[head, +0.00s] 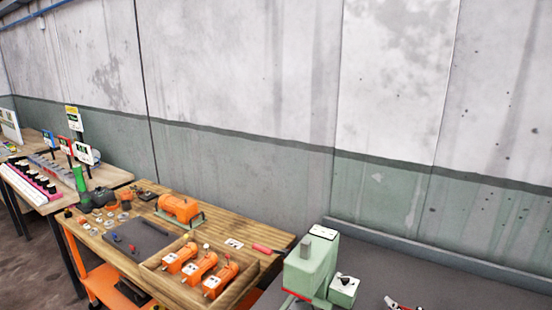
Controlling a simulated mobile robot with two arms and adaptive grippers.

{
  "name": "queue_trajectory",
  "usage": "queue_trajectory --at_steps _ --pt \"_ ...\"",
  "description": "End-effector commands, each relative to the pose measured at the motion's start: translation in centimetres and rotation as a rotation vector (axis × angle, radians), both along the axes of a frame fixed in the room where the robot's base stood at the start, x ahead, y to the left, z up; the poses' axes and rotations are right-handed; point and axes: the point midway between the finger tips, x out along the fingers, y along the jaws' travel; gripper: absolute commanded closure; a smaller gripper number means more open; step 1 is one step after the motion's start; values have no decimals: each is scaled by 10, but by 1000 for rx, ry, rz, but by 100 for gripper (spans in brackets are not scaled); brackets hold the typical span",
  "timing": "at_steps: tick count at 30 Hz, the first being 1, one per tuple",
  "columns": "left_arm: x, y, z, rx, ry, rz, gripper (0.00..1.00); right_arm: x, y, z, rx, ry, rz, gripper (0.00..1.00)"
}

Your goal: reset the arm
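Neither of my grippers shows clearly in the head view, and no arm of mine comes in from the left or the right. The view is tilted, with workbenches along a wall.
A wooden bench (215,222) holds a tray with several orange units (200,270), a larger orange motor (179,208) and a dark mat (136,240). A pale green machine (312,265) stands right of it. Another bench (105,178) is at the far left. A concrete wall (240,90) closes the back.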

Motion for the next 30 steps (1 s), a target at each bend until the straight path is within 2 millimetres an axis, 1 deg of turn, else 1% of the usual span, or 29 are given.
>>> queue_trajectory --at_steps 1,2,3,5,6,8,9,12,14,15,17,18,19,21,23,26,27,29,30 --pt "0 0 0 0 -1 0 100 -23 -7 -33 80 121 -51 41" --pt "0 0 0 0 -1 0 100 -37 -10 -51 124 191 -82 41" --pt "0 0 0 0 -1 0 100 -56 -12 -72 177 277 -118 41" --pt "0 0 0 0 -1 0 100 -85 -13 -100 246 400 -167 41" --pt "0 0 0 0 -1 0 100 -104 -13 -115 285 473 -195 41" --pt "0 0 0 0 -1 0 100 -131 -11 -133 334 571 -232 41" --pt "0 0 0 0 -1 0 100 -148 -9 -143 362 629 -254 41" --pt "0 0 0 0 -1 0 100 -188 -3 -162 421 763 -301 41" --pt "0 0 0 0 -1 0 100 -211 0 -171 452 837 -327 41" --pt "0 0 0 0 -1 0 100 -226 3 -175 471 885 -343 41" --pt "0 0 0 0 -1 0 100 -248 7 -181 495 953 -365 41" --pt "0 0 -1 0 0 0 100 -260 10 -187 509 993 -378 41" --pt "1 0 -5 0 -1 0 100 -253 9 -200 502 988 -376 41" --pt "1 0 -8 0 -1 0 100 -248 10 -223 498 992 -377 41" --pt "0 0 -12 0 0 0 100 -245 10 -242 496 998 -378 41" --pt "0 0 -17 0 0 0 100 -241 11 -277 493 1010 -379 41" --pt "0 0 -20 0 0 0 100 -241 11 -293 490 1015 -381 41" --pt "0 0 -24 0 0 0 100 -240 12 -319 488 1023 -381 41" --pt "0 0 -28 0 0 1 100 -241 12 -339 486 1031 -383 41"
